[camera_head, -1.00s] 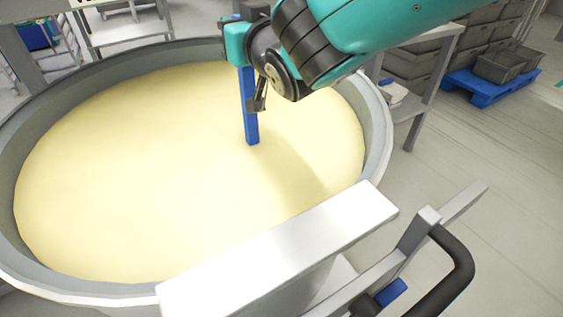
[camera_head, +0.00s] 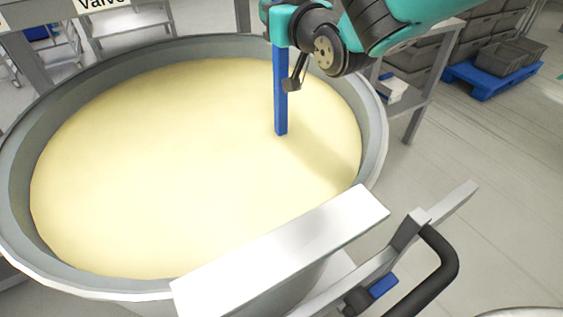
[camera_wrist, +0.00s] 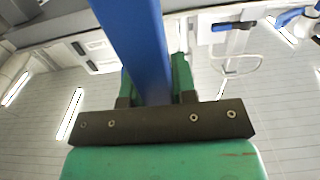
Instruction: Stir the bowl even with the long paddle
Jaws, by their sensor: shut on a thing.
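The bowl (camera_head: 20,190) is a large round grey metal vessel filling the left of the head view. Smooth pale yellow contents (camera_head: 170,170) fill it and look even in colour. The long paddle is a blue bar (camera_head: 280,95), held near upright with its lower end in the contents, toward the far right side. My gripper (camera_head: 283,38) is above the bowl and shut on the paddle's upper part. In the wrist view the blue paddle (camera_wrist: 140,45) runs between the green fingers. The paddle's submerged end is hidden.
A pale metal beam (camera_head: 280,245) and a black handle (camera_head: 445,270) stand at the bowl's near right edge. A grey table (camera_head: 425,90) is beyond the right rim. Grey crates sit on a blue pallet (camera_head: 490,82) at the back right. Floor on the right is clear.

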